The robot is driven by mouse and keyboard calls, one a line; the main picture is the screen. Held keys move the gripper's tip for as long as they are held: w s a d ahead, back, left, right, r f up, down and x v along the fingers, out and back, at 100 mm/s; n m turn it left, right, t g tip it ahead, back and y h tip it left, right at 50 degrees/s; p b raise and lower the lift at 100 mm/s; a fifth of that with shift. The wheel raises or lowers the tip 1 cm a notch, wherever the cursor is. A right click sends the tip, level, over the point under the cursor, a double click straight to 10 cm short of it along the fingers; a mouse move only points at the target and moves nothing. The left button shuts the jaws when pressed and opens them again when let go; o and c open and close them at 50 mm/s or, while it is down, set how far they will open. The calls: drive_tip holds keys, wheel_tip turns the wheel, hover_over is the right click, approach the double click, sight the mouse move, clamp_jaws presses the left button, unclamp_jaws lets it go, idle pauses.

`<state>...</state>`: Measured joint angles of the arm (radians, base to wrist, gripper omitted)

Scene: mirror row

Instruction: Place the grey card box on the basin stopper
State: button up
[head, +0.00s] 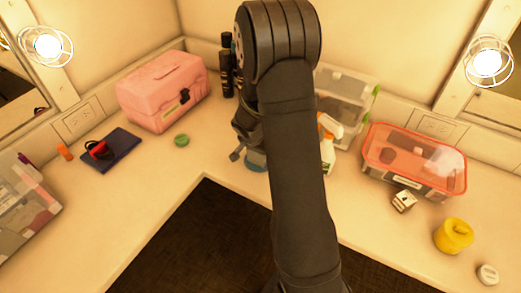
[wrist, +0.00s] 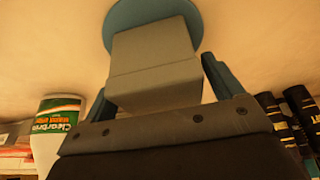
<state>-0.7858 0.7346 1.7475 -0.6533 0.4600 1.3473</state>
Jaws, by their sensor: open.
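The grey card box (wrist: 155,52) shows in the wrist view in front of the round blue basin stopper (wrist: 122,18), covering part of it. It appears to stand on the stopper, though the contact edge is not clear. My gripper (wrist: 158,82) is open, with one finger on each side of the box and a gap at the right finger. In the head view my arm hides the box. Part of the stopper (head: 256,167) shows on the counter beside my gripper (head: 240,154).
A green lid (head: 181,140) lies to the left. An orange-rimmed bin (head: 413,163) and a small box (head: 403,201) stand to the right. The front counter edge is close.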

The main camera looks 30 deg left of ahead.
drive_tip(key=v, duration=1.2)
drive_tip(key=x, duration=1.2)
drive_tip(key=shift+f, duration=0.1)
drive_tip(key=shift+r, duration=0.9)
drive_tip(key=shift+f, duration=0.1)
